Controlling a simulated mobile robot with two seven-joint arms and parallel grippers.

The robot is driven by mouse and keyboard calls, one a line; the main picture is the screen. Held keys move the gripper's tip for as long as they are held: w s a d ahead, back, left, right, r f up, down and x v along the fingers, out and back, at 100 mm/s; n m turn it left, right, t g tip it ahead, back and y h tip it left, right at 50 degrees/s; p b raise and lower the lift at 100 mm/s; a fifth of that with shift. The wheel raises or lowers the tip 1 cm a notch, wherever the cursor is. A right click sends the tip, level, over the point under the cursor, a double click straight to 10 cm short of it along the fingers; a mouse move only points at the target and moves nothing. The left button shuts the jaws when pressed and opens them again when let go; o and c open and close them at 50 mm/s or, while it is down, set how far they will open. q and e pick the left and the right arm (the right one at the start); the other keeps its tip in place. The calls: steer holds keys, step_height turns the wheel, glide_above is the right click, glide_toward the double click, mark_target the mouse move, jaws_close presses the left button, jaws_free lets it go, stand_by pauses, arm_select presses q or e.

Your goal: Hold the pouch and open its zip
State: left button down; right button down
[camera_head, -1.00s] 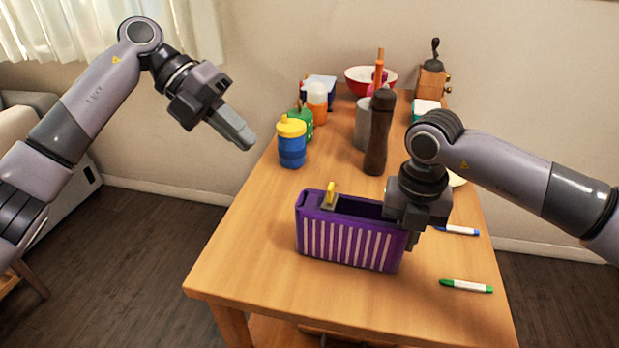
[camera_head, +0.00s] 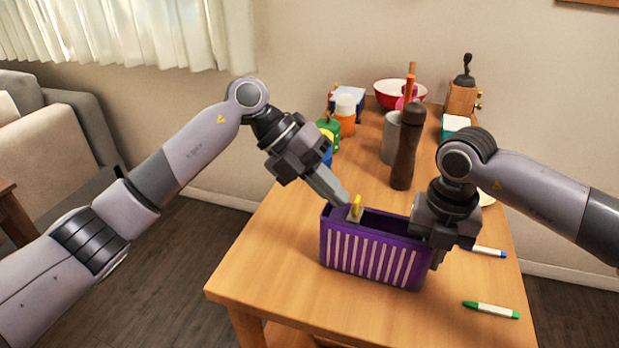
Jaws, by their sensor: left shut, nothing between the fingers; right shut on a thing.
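The purple pouch (camera_head: 372,256) with white stripes stands upright near the front of the wooden table. Its top shows a dark opening, and the yellow zip pull (camera_head: 356,206) is at the left end of the top. My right gripper (camera_head: 436,256) is shut on the pouch's right end; its fingers are partly hidden. My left gripper (camera_head: 342,200) is shut and empty, its fingertips just left of the zip pull. I cannot tell whether they touch it.
A green marker (camera_head: 491,310) and a blue marker (camera_head: 488,251) lie right of the pouch. A blue cup (camera_head: 328,157) is partly hidden behind my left gripper. The front left tabletop is clear.

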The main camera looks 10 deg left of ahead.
arm_select(q)
steer(key=shift+d, duration=0.35)
steer(key=d, duration=0.6)
steer(key=shift+s+d, duration=0.35)
steer(key=shift+s, duration=0.05)
steer(key=a, duration=0.4)
steer(key=shift+w+a, duration=0.25)
steer(key=shift+w, duration=0.05)
steer(key=s+v, duration=0.1)
steer(key=v, duration=0.8)
steer(key=shift+w+r, duration=0.35)
steer(key=shift+w, duration=0.1)
steer(key=c, duration=1.8)
jaws_free()
steer(key=shift+a, duration=0.1)
